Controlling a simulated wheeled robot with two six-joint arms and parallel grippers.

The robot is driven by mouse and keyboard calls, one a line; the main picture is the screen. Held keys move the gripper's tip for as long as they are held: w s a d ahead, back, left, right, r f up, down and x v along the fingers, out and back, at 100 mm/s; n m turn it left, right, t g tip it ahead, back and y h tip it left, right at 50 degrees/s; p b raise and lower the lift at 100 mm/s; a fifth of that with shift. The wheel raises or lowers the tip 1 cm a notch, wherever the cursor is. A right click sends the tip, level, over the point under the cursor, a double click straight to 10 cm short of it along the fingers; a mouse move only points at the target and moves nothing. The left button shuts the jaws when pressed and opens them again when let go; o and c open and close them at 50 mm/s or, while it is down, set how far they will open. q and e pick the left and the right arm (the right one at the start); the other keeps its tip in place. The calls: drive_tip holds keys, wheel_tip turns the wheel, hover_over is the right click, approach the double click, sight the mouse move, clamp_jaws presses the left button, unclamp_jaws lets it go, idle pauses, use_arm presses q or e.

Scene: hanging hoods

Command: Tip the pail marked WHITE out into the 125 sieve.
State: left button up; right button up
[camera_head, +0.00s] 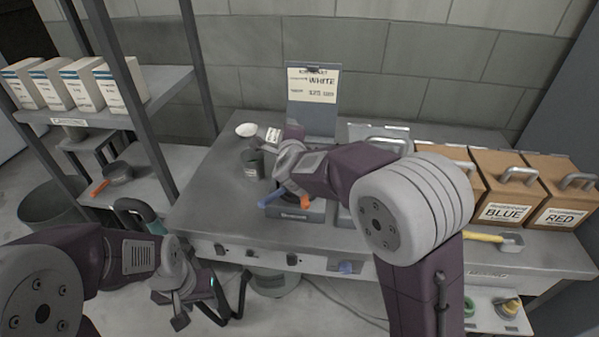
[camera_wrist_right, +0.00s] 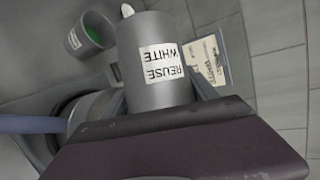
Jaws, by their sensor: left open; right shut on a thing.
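My right gripper (camera_head: 284,162) is shut on a small grey pail (camera_wrist_right: 158,85) above the table. Its label reads REUSE WHITE, upside down in the right wrist view; in the head view the pail (camera_head: 262,134) looks tilted, its contents hidden. Below my right gripper, a blue handle (camera_head: 272,198) and an orange one (camera_head: 300,204) stick out over a dark low stand (camera_head: 296,213). My right arm hides most of what they belong to, and no 125 mark is readable. The blue handle also shows in the right wrist view (camera_wrist_right: 30,124). My left gripper (camera_head: 182,306) is open and empty, low before the table.
Another grey pail (camera_head: 252,163) stands left of my right gripper; green shows inside it (camera_wrist_right: 93,35). A card (camera_head: 313,86) reading WHITE stands behind. Boxes marked BLUE (camera_head: 505,190) and RED (camera_head: 560,193) and a yellow-handled tool (camera_head: 490,238) are at right.

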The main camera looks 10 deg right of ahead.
sight(280, 127)
drive_tip(key=shift+w+a+r+n+g+h+p, duration=0.15)
drive_tip(key=shift+r+n+g+h+p, duration=0.4)
drive_tip(key=shift+p, duration=2.75)
drive_tip(key=shift+s+a+r+n+g+h+p, duration=0.25)
drive_tip(key=shift+n+p, duration=0.5)
drive_tip(key=shift+p, duration=2.55)
drive_tip(key=shift+w+f+p, duration=0.2)
drive_tip(key=shift+p, duration=0.2)
drive_tip(key=shift+f, duration=0.1)
drive_tip(key=shift+f+h, duration=0.15)
drive_tip(key=shift+h, duration=0.15)
wheel_tip(280, 127, up, 3)
drive_tip(key=n+g+h+p, duration=0.1)
drive_tip(key=p, duration=0.7)
drive_tip(key=n+h+p, duration=0.1)
drive_tip(key=n+p, duration=0.1)
drive_tip(key=p, duration=0.6)
drive_tip(key=shift+f+g+h, duration=0.2)
drive_tip(key=shift+g+h, duration=0.1)
drive_tip(key=shift+g, duration=0.1)
drive_tip(key=shift+p, duration=0.35)
drive_tip(key=shift+f, duration=0.25)
